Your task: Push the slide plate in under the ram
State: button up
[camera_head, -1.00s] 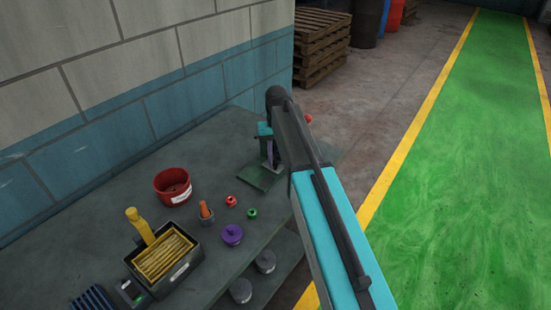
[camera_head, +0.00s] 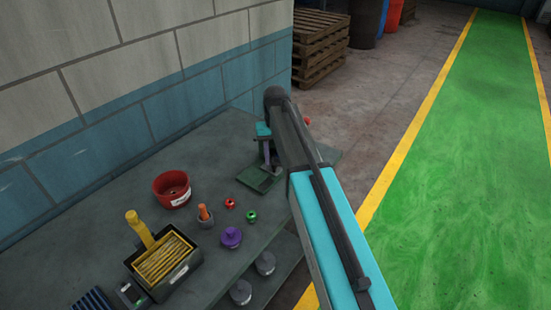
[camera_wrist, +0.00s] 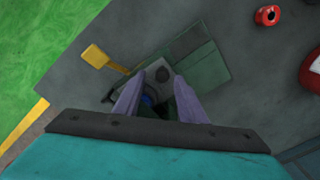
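In the wrist view the green plate (camera_wrist: 208,68) lies just right of the press's grey body (camera_wrist: 157,72). My gripper (camera_wrist: 158,80) is over the press, its two purple-grey fingers apart with a visible gap between them. The plate is outside the fingers, by the right one. The ram and the contact under the fingers cannot be made out.
A yellow lever (camera_wrist: 95,56) sticks out left of the press in the wrist view. On the table are a red bin (camera_head: 172,189), a purple weight (camera_head: 231,237), small red and green rings, and a black box (camera_head: 165,270) of yellow bars. A wall bounds the back left.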

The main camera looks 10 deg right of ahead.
notch_tip(320, 180, up, 13)
jog(key=p, duration=0.7)
jog(key=shift+f, duration=0.15)
jog(key=shift+s+f, duration=0.1)
jog(key=shift+f, duration=0.05)
